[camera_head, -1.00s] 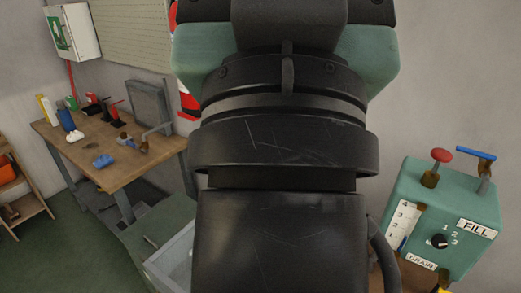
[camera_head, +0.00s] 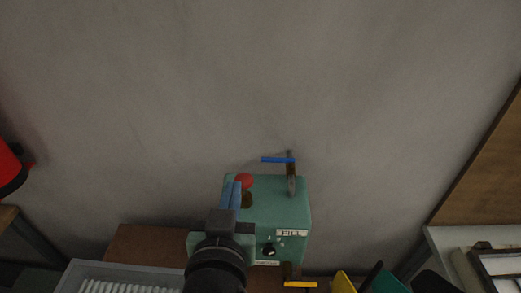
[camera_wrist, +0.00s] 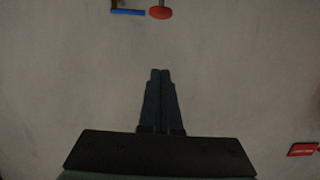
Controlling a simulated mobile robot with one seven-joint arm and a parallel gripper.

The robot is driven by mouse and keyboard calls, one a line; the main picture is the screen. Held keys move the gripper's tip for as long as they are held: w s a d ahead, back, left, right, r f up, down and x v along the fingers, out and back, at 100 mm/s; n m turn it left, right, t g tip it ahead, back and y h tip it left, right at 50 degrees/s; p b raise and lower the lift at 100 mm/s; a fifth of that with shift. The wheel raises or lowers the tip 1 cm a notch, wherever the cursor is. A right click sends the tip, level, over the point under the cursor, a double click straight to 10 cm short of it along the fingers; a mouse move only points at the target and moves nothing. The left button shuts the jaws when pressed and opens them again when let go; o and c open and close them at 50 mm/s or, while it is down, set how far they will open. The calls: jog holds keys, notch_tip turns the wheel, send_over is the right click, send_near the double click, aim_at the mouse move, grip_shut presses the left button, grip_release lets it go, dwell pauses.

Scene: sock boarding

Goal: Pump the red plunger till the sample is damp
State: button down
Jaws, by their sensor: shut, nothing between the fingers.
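The red plunger (camera_head: 244,181) stands on top of the green machine (camera_head: 275,210), against the wall. It also shows at the top edge of the wrist view (camera_wrist: 160,13), beyond my fingertips and apart from them. My gripper (camera_head: 236,184) is beside the plunger's left side in the head view, and it partly overlaps the machine. In the wrist view its two fingers (camera_wrist: 160,72) are together with nothing between them. The machine's gauge is hidden behind my arm. I cannot make out the sample.
A blue-handled lever (camera_head: 278,160) rises from the machine right of the plunger. A dark knob (camera_head: 269,249) and a yellow handle (camera_head: 300,284) are on its front. A grey tray (camera_head: 75,275) lies at lower left. Yellow and green items stand at lower right. The wall above is bare.

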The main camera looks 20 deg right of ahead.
jog(key=p, duration=0.4)
send_over(244, 188)
notch_tip(244, 188, down, 3)
jog(key=shift+s+a+f, duration=0.1)
jog(key=shift+f, duration=0.9)
jog(key=shift+s+a+f, duration=0.1)
jog(key=shift+f, duration=0.85)
